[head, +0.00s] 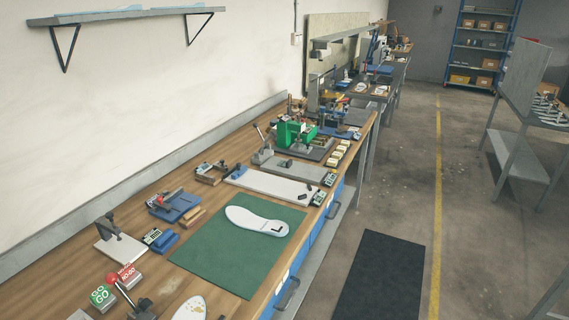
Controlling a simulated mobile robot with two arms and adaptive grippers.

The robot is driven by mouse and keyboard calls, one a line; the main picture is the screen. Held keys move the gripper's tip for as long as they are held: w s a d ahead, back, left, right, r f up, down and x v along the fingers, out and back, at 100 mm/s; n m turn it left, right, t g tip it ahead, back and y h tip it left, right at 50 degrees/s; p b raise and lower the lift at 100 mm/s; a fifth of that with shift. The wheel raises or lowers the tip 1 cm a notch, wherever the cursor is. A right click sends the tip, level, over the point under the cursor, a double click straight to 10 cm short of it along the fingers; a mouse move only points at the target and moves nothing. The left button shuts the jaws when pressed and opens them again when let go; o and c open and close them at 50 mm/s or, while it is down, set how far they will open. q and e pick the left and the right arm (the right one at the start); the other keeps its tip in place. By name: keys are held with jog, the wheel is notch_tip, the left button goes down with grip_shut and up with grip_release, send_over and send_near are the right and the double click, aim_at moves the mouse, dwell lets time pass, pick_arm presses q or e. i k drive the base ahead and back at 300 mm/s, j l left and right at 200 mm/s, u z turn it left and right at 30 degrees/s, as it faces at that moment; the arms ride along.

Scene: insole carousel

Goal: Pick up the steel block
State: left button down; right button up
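I cannot tell for certain which thing is the steel block. A grey piece (79,315) shows at the bottom left edge of the workbench, cut off by the frame. A small dark piece (302,197) sits at the right end of a long pale plate (275,184). Neither of my grippers is in view, and nothing is seen being held.
A wooden workbench (58,271) runs along the wall. On it are a green mat (200,255) with a white insole (257,221), GO (102,297) and NO-GO (129,275) blocks, and a green fixture (296,133). A dark floor mat (378,277) lies right of the bench.

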aim_at(283, 164)
jog(key=i+l+u, duration=0.1)
jog(key=u, duration=0.65)
jog(key=i+l+u, duration=0.15)
jog(key=l+u, duration=0.2)
jog(key=l, duration=0.3)
jog(key=i+l+u, duration=0.1)
jog(key=l+u, duration=0.25)
jog(key=l, duration=0.35)
jog(key=l+u, duration=0.4)
jog(key=l, duration=0.3)
